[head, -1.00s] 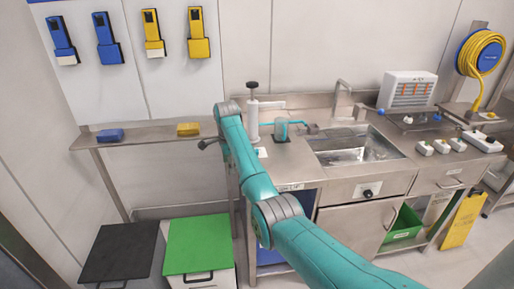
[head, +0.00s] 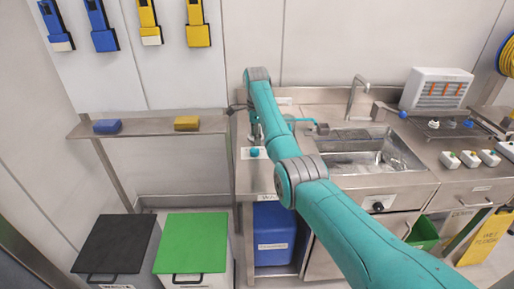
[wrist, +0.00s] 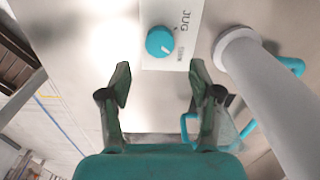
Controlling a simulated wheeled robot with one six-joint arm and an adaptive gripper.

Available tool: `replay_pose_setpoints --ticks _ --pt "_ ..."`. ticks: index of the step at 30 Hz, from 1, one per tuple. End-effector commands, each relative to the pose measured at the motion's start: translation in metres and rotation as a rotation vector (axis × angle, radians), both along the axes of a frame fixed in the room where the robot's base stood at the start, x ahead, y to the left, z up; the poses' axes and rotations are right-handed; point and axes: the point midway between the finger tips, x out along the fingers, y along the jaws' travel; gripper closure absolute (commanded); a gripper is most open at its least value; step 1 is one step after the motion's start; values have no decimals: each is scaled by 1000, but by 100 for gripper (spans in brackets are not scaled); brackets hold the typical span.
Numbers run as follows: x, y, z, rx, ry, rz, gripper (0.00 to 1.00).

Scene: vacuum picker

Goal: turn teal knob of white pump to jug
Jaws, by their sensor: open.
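The teal knob (wrist: 160,42) sits on a white plate (wrist: 189,14) marked JUG and SINK in the wrist view. Its pale mark appears to point toward the SINK side. The knob also shows on the bench in the head view (head: 255,152). My gripper (wrist: 160,82) is open and empty, its two green fingers apart, with the knob beyond the gap between the tips and not touched. The white pump (wrist: 262,85) stands just right of the fingers; in the head view my arm mostly hides it. A clear jug with a teal handle (wrist: 222,128) is partly behind the right finger.
The steel sink (head: 365,160) with its tap (head: 356,95) lies right of my arm. A wall shelf (head: 148,127) at the left holds a blue and a yellow block. Black and green lidded bins (head: 192,243) stand below it. A blue container (head: 274,240) is under the bench.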

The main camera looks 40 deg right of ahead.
Motion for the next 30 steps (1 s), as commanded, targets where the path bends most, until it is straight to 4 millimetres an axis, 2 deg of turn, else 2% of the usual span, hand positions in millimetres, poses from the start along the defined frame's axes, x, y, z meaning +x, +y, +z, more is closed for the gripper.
replay_pose_setpoints --ticks 3,9,15,23,30 --pt "0 0 -22 1 2 0 37" --pt "0 0 -47 0 -1 1 37" --pt "0 0 -57 0 -1 1 37" --pt "0 0 -57 0 -1 1 37" --pt "0 0 -57 0 -1 1 97"
